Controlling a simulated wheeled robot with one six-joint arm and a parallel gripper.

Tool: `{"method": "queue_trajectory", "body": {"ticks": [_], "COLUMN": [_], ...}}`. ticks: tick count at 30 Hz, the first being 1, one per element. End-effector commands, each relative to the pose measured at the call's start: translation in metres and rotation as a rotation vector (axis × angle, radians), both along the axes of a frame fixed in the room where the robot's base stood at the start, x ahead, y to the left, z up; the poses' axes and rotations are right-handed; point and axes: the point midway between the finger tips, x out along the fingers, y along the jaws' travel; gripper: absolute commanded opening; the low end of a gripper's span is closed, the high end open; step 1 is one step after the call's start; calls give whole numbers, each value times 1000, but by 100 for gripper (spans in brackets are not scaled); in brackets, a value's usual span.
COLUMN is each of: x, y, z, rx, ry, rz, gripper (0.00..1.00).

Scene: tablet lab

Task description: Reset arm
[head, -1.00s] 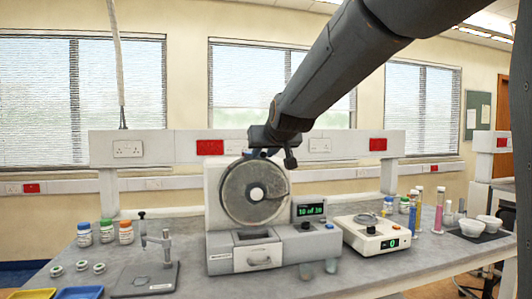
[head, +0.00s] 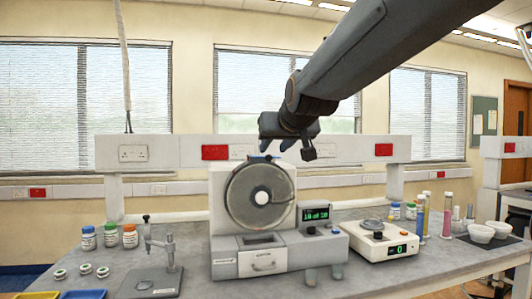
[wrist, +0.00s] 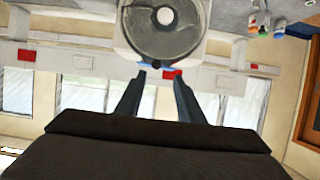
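My gripper (head: 272,157) is above and behind the top of the white drum machine (head: 222,192) in the head view, with the arm reaching in from the upper right. Its fingertips are small and partly hidden there. The drum machine (wrist: 127,32) shows beyond the fingertips. Its round grey drum (head: 245,208) faces forward, above a front drawer (head: 262,262).
A balance (head: 368,243) stands right of the machine, and a small metal stand (head: 170,258) stands left. Capped bottles (head: 109,234) are at the left, coloured cylinders (head: 420,222) and white bowls (head: 481,233) at the right. A socket rail (head: 345,149) runs behind.

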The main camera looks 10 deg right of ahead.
Motion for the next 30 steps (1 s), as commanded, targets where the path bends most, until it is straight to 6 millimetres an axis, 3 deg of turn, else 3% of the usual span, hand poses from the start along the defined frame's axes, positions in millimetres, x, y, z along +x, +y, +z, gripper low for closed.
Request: {"method": "queue_trajectory", "body": {"ticks": [14,17,20,23,26,30], "x": [-4,-4,-7,-16,-34,-75], "y": [0,0,1,1,2,3], "z": [1,-7,-36,-91,-158,-247], "rx": [0,1,1,3,4,5], "ry": [1,16,73,183,322,524], "rz": [0,0,1,2,2,3], "gripper": [35,35,35,35,35,35]}}
